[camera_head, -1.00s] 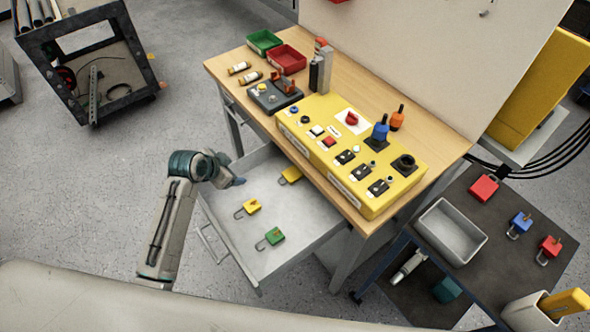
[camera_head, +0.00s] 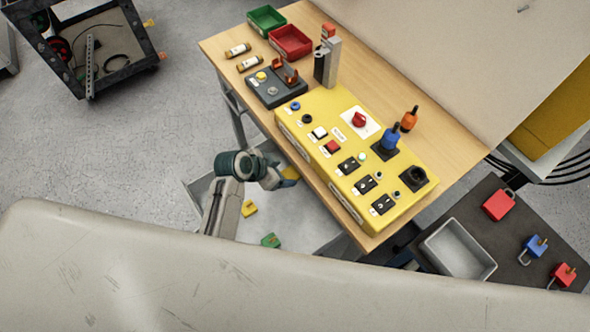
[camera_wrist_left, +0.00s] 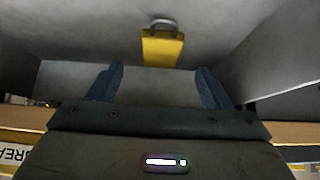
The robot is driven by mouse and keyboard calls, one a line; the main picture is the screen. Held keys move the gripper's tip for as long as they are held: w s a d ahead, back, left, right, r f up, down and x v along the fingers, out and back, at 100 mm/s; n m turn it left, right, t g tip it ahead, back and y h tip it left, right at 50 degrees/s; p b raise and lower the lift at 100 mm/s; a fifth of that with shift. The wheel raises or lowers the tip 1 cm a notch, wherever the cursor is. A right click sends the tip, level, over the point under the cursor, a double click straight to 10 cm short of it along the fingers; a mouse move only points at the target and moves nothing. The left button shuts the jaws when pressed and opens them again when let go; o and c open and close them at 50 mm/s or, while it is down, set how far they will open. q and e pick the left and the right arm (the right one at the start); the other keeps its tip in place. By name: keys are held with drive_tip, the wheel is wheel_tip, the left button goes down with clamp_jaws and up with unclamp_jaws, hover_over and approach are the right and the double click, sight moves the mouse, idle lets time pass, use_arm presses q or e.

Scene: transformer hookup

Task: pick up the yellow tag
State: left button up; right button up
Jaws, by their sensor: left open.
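A flat yellow piece, which I take for the yellow tag (camera_head: 291,172), lies in the open drawer near the table's edge, partly hidden by my left gripper (camera_head: 283,183). In the left wrist view a yellow piece with a grey loop (camera_wrist_left: 163,48) lies beyond and between the fingertips, apart from them; I take it for the same thing. My left gripper (camera_wrist_left: 160,85) is open, with nothing between its blue fingers. My right gripper is out of view.
The drawer (camera_head: 300,236) also holds a yellow padlock (camera_head: 249,209) and a green padlock (camera_head: 271,241). The wooden table (camera_head: 225,50) with the yellow control panel (camera_head: 312,110) overhangs the drawer's back. A grey bin (camera_head: 458,250) stands on the dark side table.

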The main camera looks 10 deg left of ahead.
sight(292, 173)
use_arm(q)
drive_tip(key=p+x, duration=0.1)
drive_tip(key=x, duration=0.2)
drive_tip(key=shift+f, duration=0.35)
drive_tip(key=shift+w+d+f+p, duration=0.25)
drive_tip(key=shift+w+f+p, duration=0.1)
drive_tip(key=shift+f, duration=0.2)
drive_tip(key=c, duration=1.1)
drive_tip(key=shift+r, duration=0.1)
drive_tip(key=shift+r+b, duration=0.5)
drive_tip(key=shift+b, duration=0.1)
drive_tip(key=s+a+b, duration=0.2)
drive_tip(key=s+a, duration=0.4)
drive_tip(key=shift+f, duration=0.15)
wheel_tip(292, 173, up, 14)
drive_tip(key=shift+w+d+r+b, duration=0.1)
drive_tip(key=shift+d+b, duration=0.05)
drive_tip(key=shift+b, duration=0.65)
